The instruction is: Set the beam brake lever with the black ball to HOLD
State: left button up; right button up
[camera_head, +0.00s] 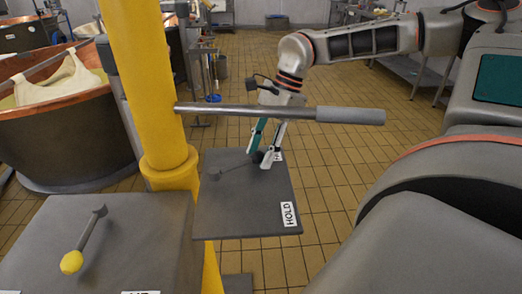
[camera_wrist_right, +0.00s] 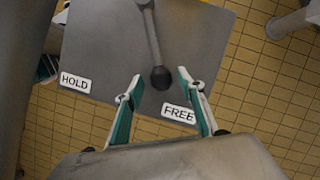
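The brake lever (camera_head: 236,168) lies over a grey plate (camera_head: 240,215) and ends in a black ball (camera_head: 257,157). In the right wrist view the black ball (camera_wrist_right: 160,78) is nearer the FREE label (camera_wrist_right: 178,113) than the HOLD label (camera_wrist_right: 75,82). The HOLD label (camera_head: 289,214) also shows at the plate's near right corner in the head view. My right gripper (camera_head: 265,161) is open, its fingertips (camera_wrist_right: 159,78) on either side of the ball with gaps showing. Whether the tips are level with the ball is unclear.
A horizontal bar with a grey grip (camera_head: 350,116) sticks out from the yellow column (camera_head: 147,80), in front of my right wrist. A second lever with a yellow ball (camera_head: 71,262) stands on a grey box at the near left. A copper vat (camera_head: 75,140) is behind.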

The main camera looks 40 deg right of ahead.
jog(key=v, duration=1.2)
dwell(0.5)
